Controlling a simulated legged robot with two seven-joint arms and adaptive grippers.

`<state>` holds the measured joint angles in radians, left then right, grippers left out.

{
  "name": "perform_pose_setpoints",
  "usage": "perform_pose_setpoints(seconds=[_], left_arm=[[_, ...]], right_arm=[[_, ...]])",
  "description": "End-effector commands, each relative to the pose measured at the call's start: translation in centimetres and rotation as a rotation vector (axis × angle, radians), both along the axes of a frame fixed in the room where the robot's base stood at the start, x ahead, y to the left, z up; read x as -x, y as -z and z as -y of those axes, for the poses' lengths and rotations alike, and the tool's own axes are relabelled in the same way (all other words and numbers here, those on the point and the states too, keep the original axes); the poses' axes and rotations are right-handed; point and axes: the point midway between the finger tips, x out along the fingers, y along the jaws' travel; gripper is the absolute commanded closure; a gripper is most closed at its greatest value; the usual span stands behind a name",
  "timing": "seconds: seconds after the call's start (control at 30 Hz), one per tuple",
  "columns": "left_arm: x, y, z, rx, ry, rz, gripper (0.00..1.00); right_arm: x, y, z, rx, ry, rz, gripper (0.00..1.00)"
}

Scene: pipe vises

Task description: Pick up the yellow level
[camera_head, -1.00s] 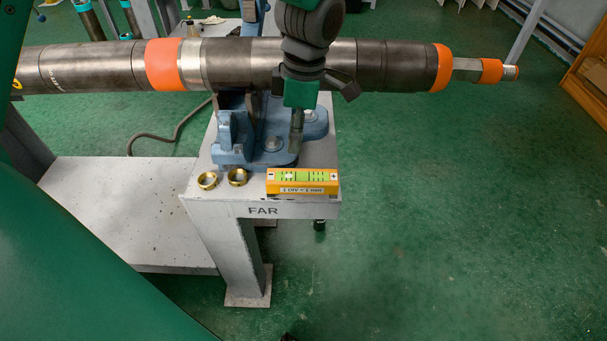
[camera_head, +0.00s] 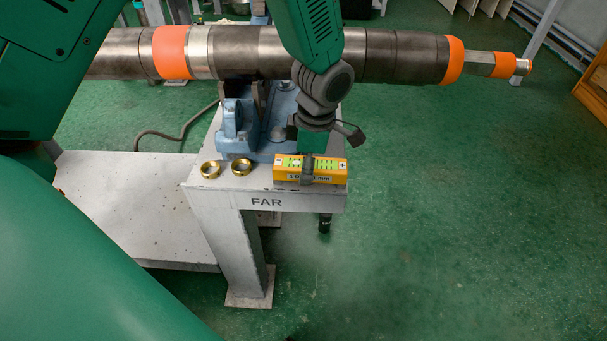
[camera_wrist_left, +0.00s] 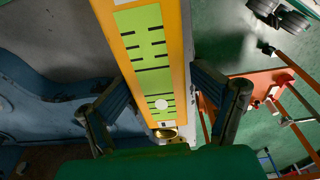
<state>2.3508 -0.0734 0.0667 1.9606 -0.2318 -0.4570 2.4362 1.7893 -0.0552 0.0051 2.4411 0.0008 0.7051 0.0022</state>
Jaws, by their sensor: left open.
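The yellow level (camera_head: 330,172) with green scale faces lies on the grey stand top marked FAR, near its front edge. My left gripper (camera_head: 307,166) has come down over it from above. One dark finger crosses the level's front face and hides part of its label. In the left wrist view, the level (camera_wrist_left: 150,50) runs between the two spread fingers of my left gripper (camera_wrist_left: 163,88), one on each side. The gripper is open, and small gaps show between fingers and level. My right gripper is not in view.
A blue vise (camera_head: 236,130) stands behind, under a long steel pipe (camera_head: 400,57) with orange bands. Open green floor lies to the right.

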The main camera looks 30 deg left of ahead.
Motion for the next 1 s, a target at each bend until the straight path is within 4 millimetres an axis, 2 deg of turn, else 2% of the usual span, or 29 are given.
perform_pose_setpoints(seconds=[0.03, 0.27, 0.3, 0.43, 0.8, 0.87, 1.0], left_arm=[[0.8, 1.2, 0.5, 0.005, 0.007, -0.021, 0.48], [0.8, 1.1, -0.1, 0.010, 0.005, -0.016, 0.48], [0.8, 1.1, -0.2, 0.012, 0.005, -0.016, 0.55], [0.8, 1.2, -0.4, 0.013, 0.004, -0.016, 1.00], [0.8, 1.0, -0.1, 0.008, 0.004, -0.018, 1.00], [0.8, 0.5, -0.1, 0.008, 0.003, -0.017, 1.00], [0.7, -2.0, -0.1, 0.007, 0.004, -0.011, 1.00]], right_arm=[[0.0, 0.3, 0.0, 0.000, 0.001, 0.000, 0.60], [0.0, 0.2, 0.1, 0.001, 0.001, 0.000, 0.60], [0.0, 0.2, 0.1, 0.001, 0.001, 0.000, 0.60], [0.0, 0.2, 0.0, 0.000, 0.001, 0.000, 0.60], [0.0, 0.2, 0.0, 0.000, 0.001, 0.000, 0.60], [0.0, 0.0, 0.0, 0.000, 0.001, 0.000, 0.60], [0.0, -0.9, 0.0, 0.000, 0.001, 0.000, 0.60]])
